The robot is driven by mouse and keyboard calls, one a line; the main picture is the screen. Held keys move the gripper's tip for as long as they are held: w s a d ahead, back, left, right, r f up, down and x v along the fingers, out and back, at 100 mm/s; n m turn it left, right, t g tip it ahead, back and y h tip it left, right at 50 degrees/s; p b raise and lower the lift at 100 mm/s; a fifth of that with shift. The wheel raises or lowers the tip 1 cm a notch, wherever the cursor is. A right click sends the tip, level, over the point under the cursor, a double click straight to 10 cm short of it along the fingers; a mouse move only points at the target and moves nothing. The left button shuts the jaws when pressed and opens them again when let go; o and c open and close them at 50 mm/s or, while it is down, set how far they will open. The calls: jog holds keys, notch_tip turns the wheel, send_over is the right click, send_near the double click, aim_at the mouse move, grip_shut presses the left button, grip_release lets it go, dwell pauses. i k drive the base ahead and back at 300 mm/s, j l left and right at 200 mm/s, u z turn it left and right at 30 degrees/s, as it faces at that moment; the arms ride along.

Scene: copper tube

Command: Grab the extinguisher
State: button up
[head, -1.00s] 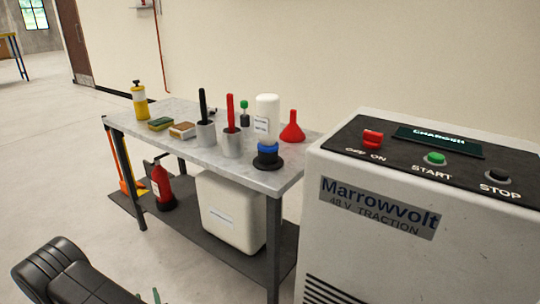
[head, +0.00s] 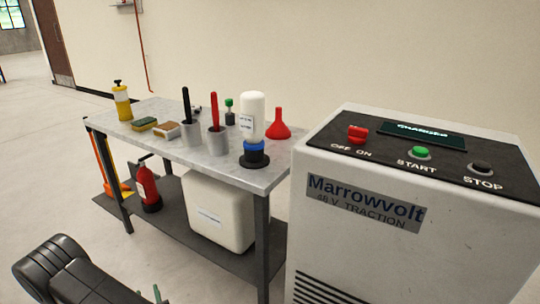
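The red fire extinguisher (head: 148,187) stands upright on the lower shelf of the grey workbench, between the bench legs at the left. It has a black top, a black base and a pale label. A black arm link of mine shows at the bottom left, in front of the bench and apart from the extinguisher. My gripper's fingers do not show clearly; only a small green bit is at the bottom edge, so its state is hidden.
A white container (head: 215,212) shares the lower shelf (head: 178,225). Bench legs stand around the extinguisher. A large charger cabinet (head: 380,225) blocks the right.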

aim_at(146, 184)
jog(key=u, duration=0.75)
jog(key=k+j, duration=0.05)
jog(key=j, duration=0.05)
